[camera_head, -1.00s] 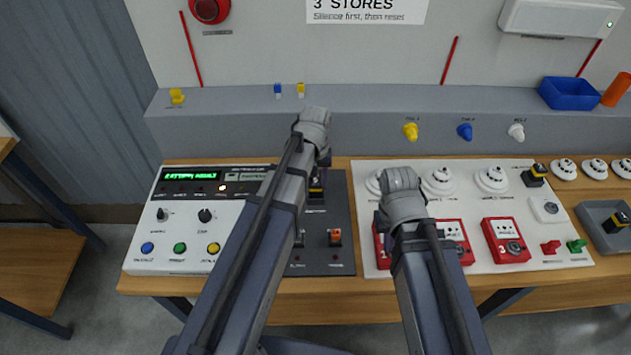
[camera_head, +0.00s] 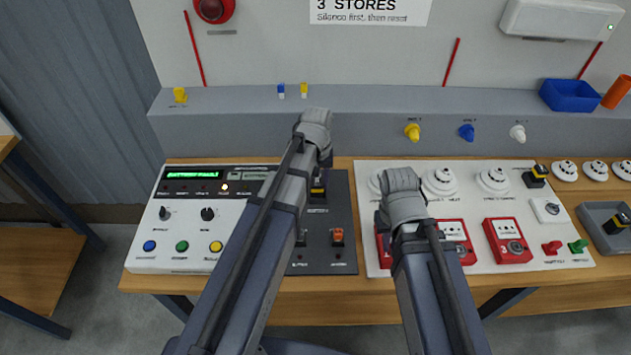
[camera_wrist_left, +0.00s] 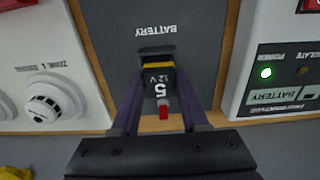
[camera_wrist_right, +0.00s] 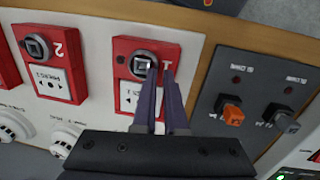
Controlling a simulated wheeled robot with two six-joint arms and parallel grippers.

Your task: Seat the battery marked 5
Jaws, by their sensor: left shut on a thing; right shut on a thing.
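The battery marked 5 (camera_wrist_left: 160,88) is a dark block with a yellow band and a red tab. My left gripper (camera_wrist_left: 158,76) is shut on it. Its yellow-banded end is at the slot labelled BATTERY (camera_wrist_left: 157,53) on the dark panel; I cannot tell how deep it sits. The battery also shows partly in the head view (camera_head: 318,190), beside my arm, which hides the left jaws. My right gripper (camera_wrist_right: 159,72) is shut at the grey lock (camera_wrist_right: 141,66) of the red call point marked 1 (camera_wrist_right: 122,82); the small part between its fingers is mostly hidden.
The panel display (camera_head: 194,175) reads battery fault in green. Orange (camera_head: 337,236) and grey (camera_wrist_right: 281,118) switches lie near the slot. Other batteries are on the white board (camera_head: 535,176) and in the grey tray (camera_head: 617,222).

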